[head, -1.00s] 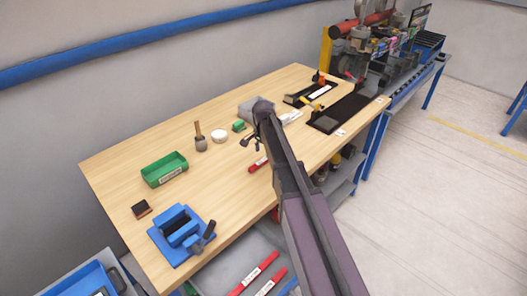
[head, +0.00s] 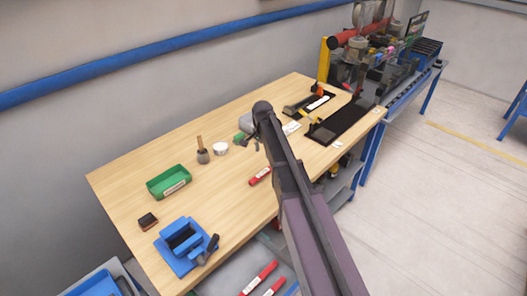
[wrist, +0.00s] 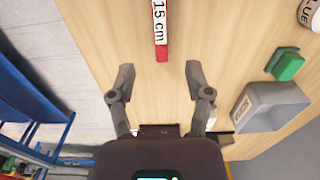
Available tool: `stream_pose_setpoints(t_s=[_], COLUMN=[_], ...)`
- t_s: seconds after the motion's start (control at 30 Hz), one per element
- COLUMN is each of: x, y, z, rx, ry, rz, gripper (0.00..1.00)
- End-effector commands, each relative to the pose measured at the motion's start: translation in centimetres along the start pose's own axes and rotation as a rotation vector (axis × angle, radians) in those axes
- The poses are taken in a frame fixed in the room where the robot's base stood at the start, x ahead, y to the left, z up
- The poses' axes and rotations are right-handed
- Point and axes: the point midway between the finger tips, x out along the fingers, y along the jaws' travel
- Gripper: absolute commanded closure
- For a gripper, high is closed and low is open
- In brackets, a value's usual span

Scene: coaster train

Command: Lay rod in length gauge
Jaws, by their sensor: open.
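A red rod with a white "15 cm" label (wrist: 160,25) lies on the wooden bench. In the wrist view it lies ahead of the fingertips, roughly in line with the gap between them. In the head view its red end (head: 260,176) shows left of my arm. My gripper (wrist: 160,75) is open and empty above the bench, apart from the rod. In the head view my arm hides most of the gripper. Two dark fixtures lie at the bench's far right end, a long black tray with a yellow part (head: 340,122) and a smaller one (head: 307,104). I cannot tell which is the length gauge.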

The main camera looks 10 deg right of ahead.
Motion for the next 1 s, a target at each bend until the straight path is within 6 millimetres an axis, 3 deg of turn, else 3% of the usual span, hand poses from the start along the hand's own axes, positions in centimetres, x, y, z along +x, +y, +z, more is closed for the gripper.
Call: stream_pose_setpoints(t_s=[0.77,1.0], x=[-0.3,-0.3], y=[0.1,2.5], z=[0.1,1.3], rx=[-0.002,-0.081], ry=[0.000,0.000], rz=[0.000,0.001], gripper=[0.35,0.35])
